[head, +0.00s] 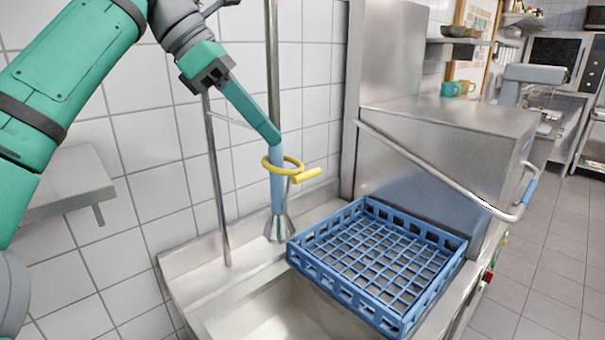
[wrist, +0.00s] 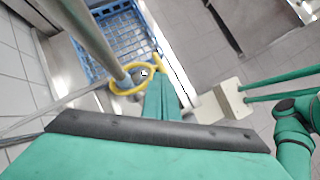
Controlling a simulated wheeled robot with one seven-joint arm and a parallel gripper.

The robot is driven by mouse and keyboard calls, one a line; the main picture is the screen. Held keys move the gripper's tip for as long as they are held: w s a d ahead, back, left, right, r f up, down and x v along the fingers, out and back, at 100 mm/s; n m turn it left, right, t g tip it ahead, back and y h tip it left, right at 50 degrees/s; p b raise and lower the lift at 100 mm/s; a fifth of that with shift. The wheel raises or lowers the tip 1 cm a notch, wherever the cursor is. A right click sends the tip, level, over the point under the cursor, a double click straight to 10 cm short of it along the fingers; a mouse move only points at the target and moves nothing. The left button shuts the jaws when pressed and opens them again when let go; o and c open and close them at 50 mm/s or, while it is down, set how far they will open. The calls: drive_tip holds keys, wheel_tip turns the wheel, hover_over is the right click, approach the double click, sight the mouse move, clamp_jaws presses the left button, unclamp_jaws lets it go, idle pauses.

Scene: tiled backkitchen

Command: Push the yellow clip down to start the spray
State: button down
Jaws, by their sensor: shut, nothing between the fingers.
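The yellow clip (head: 308,175) is a ring with a short lever that sticks out to the right. It sits around the blue handle of the spray (head: 277,190), which hangs upright over the sink with its nozzle pointing down. My gripper (head: 276,140) is shut and empty. Its tip is at the top of the blue handle, just above the yellow ring; whether it touches is unclear. In the wrist view, my gripper (wrist: 162,100) is beside the yellow clip (wrist: 127,84), and its fingers cover part of the area near the lever. No water shows.
A blue dish rack (head: 375,262) stands right of the spray on the steel counter. The sink basin (head: 290,315) is below. A vertical metal pipe (head: 216,180) stands left of the spray. The dishwasher hood (head: 450,140) with its long bar handle is at the right.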

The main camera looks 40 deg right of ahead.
drive_tip(key=shift+f, duration=0.1)
drive_tip(key=x, duration=0.7)
idle(0.4)
drive_tip(key=a+f, duration=0.1)
drive_tip(key=w+a+f, duration=0.1)
drive_tip(key=shift+w+a, duration=0.2)
drive_tip(key=shift+a, duration=0.1)
idle(0.6)
drive_tip(key=shift+r, duration=0.1)
drive_tip(key=v, duration=1)
drive_tip(key=shift+w+a+r, duration=0.15)
drive_tip(key=shift+a+r, duration=0.05)
